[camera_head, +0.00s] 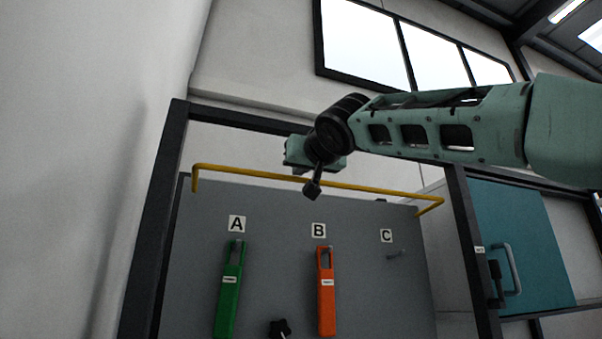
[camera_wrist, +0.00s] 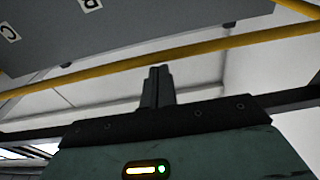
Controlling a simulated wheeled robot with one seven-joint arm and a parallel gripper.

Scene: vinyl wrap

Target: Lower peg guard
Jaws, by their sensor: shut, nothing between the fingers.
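The peg guard is a yellow bar (camera_head: 270,178) that runs across the top of the grey board (camera_head: 275,225), above the labels A, B and C. Its ends bend down at the left and right. In the wrist view the yellow bar (camera_wrist: 190,47) crosses the picture just beyond my fingers. My gripper (camera_head: 312,190) is shut and empty, near the middle of the bar in the head view. In the wrist view my gripper (camera_wrist: 156,75) points toward the bar; I cannot tell whether it touches.
A green tool (camera_head: 229,290) hangs under A and an orange tool (camera_head: 326,292) under B. The peg (camera_head: 394,254) under C is bare. A black knob (camera_head: 280,329) is low between the tools. A teal door (camera_head: 530,240) stands at right, a wall at left.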

